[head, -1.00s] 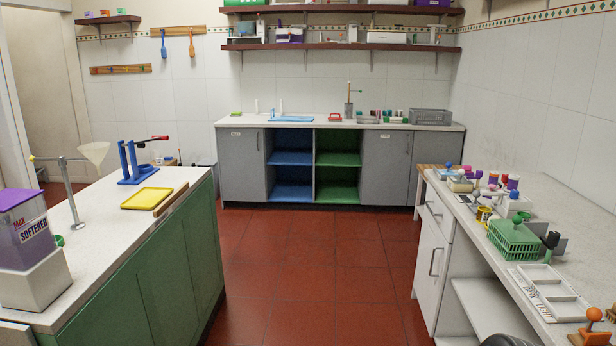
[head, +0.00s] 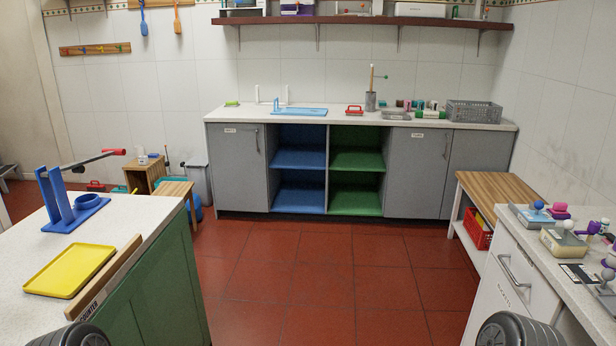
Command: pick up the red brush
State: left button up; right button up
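A small red object with a raised handle, which looks like the red brush (head: 355,110), sits on the back counter (head: 235,113), right of the blue tray and left of the grey holder. Neither gripper shows in the head view. Only dark rounded parts of my own arms show at the bottom edge, far from the counter.
A speckled island with a yellow tray (head: 70,271) and blue stand (head: 68,205) fills the left front. A white counter (head: 505,237) and wooden-topped bench (head: 512,193) stand at right. The red tiled floor (head: 310,265) between them is clear up to the back cabinets.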

aim_at(348, 113)
jog(key=i, duration=6.1)
